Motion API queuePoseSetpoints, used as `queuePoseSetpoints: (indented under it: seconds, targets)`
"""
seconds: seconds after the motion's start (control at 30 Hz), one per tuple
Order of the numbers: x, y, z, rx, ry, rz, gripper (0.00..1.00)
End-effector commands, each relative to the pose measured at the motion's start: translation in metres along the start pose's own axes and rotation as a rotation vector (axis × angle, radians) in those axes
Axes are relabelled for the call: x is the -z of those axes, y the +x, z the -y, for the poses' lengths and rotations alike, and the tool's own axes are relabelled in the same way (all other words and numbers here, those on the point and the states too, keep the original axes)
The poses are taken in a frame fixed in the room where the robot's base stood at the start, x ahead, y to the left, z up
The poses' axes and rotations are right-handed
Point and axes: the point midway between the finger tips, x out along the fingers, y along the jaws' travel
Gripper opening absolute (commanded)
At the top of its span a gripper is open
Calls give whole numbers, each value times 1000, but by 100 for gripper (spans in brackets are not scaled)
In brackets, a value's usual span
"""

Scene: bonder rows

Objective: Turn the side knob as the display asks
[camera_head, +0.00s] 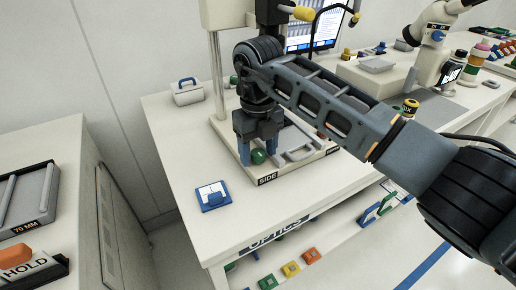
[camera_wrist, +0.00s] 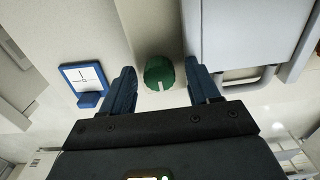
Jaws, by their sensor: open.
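The side knob (camera_wrist: 159,73) is a round green knob with a pale notch on its lower face. In the wrist view it lies between the two blue fingers of my open gripper (camera_wrist: 160,88), with a gap on each side. In the head view the knob (camera_head: 258,156) shows between the fingers of my gripper (camera_head: 258,155), just above a label reading SIDE (camera_head: 267,179). The display (camera_head: 312,28) stands behind the machine at the top. Its text is too small to read, and my arm and a post hide part of it.
A blue-framed card with a cross mark (camera_head: 213,195) lies on the white table left of the knob; it also shows in the wrist view (camera_wrist: 85,79). A machine tray with a handle (camera_head: 296,142) is right of the knob. A white box (camera_head: 187,92) stands at the back left.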

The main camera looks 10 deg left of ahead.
Motion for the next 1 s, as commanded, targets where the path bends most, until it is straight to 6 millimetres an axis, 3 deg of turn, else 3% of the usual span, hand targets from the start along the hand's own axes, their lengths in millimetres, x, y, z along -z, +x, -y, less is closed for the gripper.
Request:
queuePoseSetpoints:
  seconds: [0.17,0.73,1.0]
  targets:
    - [0,0,0,0,0,0,61]
    - [0,0,0,-1,0,0,6]
    - [0,-1,0,0,-25,0,5]
